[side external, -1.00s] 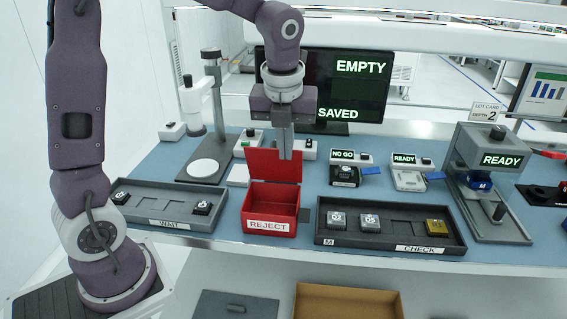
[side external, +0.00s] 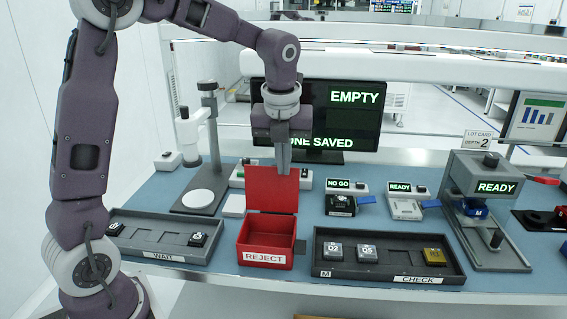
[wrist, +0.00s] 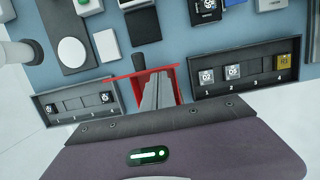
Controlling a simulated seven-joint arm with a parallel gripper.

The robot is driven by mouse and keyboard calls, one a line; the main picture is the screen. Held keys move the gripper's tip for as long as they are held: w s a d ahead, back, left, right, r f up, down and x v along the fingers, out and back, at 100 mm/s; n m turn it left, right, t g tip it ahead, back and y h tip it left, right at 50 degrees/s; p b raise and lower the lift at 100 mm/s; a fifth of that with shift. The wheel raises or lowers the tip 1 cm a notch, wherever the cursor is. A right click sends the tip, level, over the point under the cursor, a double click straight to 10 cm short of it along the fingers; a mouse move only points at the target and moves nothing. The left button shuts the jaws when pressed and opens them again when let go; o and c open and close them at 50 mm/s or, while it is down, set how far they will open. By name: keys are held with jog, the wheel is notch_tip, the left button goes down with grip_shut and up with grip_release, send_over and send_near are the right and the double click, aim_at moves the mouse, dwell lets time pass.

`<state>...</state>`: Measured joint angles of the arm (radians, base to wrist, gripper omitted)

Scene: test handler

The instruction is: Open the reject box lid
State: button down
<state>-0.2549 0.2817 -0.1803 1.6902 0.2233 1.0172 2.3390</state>
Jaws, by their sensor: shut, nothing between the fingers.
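The red reject box (side external: 264,258) stands on the blue bench between two dark trays, with a white REJECT label on its front. Its red lid (side external: 272,190) is raised, standing upright at the back, and the empty-looking inside shows. My gripper (side external: 283,170) is shut and empty, pointing down just above and in front of the raised lid's top edge; I cannot tell whether it touches the lid. In the wrist view my gripper's fingers (wrist: 154,106) cover much of the box, whose red rim (wrist: 174,88) shows around them.
The WAIT tray (side external: 150,249) is left of the box. The CHECK tray (side external: 390,268) is close on the right, holding several blocks. A microscope-like stand (side external: 210,150) and a monitor (side external: 345,105) stand behind. Small NO GO and READY stations are at the back right.

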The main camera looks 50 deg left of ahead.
jog(key=shift+r, duration=0.1)
jog(key=w+a+r, duration=0.3)
jog(key=r, duration=0.6)
jog(key=s+d+r+n+t, duration=0.1)
jog(key=s+d+n, duration=0.2)
jog(key=s+n, duration=0.35)
jog(key=s+d+r+n+t, duration=0.1)
jog(key=s+d+n, duration=0.3)
jog(key=s+n, duration=0.25)
jog(key=s+d+f+n+t, duration=0.1)
jog(key=s+d+f+n, duration=0.1)
jog(key=s+f+n, duration=0.2)
jog(key=s+d+f+n+t+h, duration=0.1)
jog(key=s+f+n, duration=0.3)
jog(key=s+n, duration=0.6)
jog(key=shift+d+h, duration=0.3)
jog(key=shift+d, duration=0.1)
